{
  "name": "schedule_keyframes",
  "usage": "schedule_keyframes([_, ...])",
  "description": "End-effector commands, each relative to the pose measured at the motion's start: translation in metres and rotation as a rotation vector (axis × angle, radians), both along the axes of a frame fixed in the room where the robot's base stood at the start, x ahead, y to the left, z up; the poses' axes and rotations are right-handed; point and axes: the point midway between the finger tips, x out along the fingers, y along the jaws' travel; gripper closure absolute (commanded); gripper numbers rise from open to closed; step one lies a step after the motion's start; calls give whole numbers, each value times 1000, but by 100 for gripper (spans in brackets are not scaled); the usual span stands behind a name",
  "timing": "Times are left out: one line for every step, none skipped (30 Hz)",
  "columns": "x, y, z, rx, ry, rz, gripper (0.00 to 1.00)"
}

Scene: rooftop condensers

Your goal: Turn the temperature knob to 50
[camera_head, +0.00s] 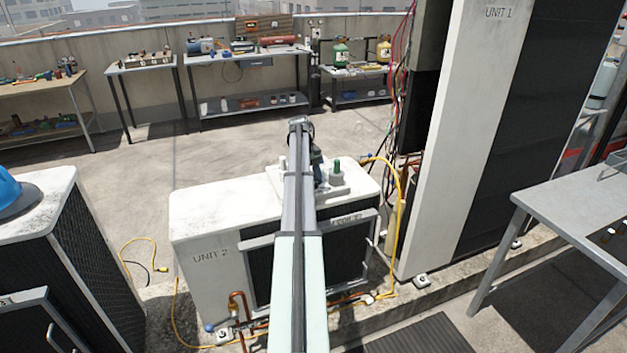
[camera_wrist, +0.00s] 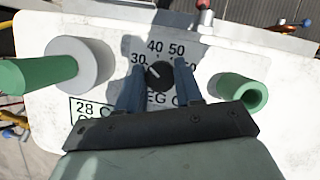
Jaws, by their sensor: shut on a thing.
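The temperature knob (camera_wrist: 160,75) is a small black round dial on a white panel (camera_wrist: 115,30) in the wrist view. Its white mark points up and left, toward the space between 30 and 40. The printed 30, 40 and 50 show around its upper side; the print below is partly hidden by my gripper. My gripper (camera_wrist: 159,79) has its two blue-grey fingers on either side of the knob, shut on it. In the head view the panel (camera_head: 345,186) sits on top of UNIT 2 (camera_head: 205,215), and my arm hides the knob.
A green cylinder in a grey collar (camera_wrist: 78,65) stands left of the knob, and a hollow green fitting (camera_wrist: 241,91) stands right, both close to the fingers. The tall UNIT 1 (camera_head: 460,130) rises right of UNIT 2. A yellow hose (camera_head: 398,210) runs beside UNIT 2.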

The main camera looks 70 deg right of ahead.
Motion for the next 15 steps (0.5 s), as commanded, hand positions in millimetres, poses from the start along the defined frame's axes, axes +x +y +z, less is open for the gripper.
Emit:
schedule_keyframes([1, 0, 0, -1, -1, -6, 95])
schedule_keyframes([1, 0, 0, -1, -1, -7, 95])
schedule_keyframes([1, 0, 0, -1, -1, -9, 95])
schedule_keyframes([1, 0, 0, -2, 0, -8, 95])
schedule_keyframes([1, 0, 0, -1, -1, -7, 95])
schedule_keyframes([1, 0, 0, -1, -1, -7, 95])
schedule_keyframes([1, 0, 0, -1, -1, -7, 95])
schedule_keyframes([1, 0, 0, -1, -1, -7, 95])
schedule_keyframes([1, 0, 0, -1, -1, -6, 64])
schedule_keyframes([1, 0, 0, -1, -1, -6, 61])
schedule_keyframes([1, 0, 0, -1, -1, -6, 58])
schedule_keyframes([1, 0, 0, -1, -1, -6, 54])
schedule_keyframes([1, 0, 0, -1, -1, -6, 51])
schedule_keyframes([1, 0, 0, -1, -1, -6, 48])
schedule_keyframes([1, 0, 0, -1, -1, -6, 45])
